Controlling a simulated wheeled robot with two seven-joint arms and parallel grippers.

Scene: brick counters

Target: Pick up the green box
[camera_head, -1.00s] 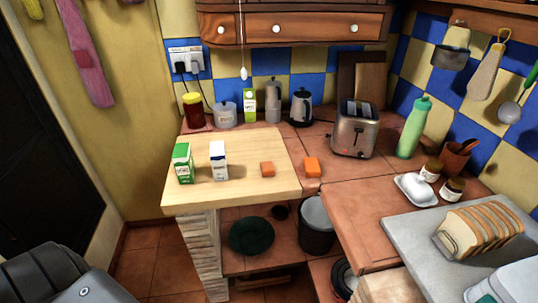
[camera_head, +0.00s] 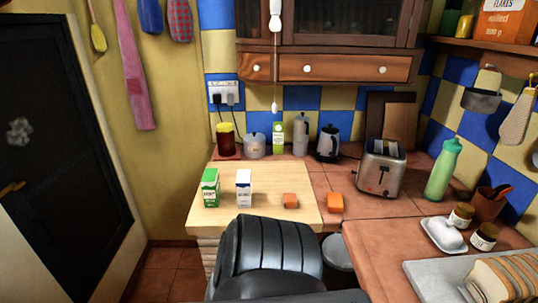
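A green box (camera_head: 210,188), a green and white carton, stands upright at the left of the light wooden board (camera_head: 262,212) on the counter. A white and dark blue carton (camera_head: 244,188) stands just right of it, a small gap apart. Another carton, light green and white (camera_head: 278,135), stands farther back near the wall. Neither of my grippers shows. A black ribbed part, which looks like one of my arm links, rises at the bottom middle and hides the front of the board. Nothing touches the green box.
A toaster (camera_head: 381,170), green bottle (camera_head: 443,170) and kettle (camera_head: 328,143) stand behind and to the right. A wall cabinet (camera_head: 325,68) hangs above the back. Bare board lies between the cartons and the blocks.

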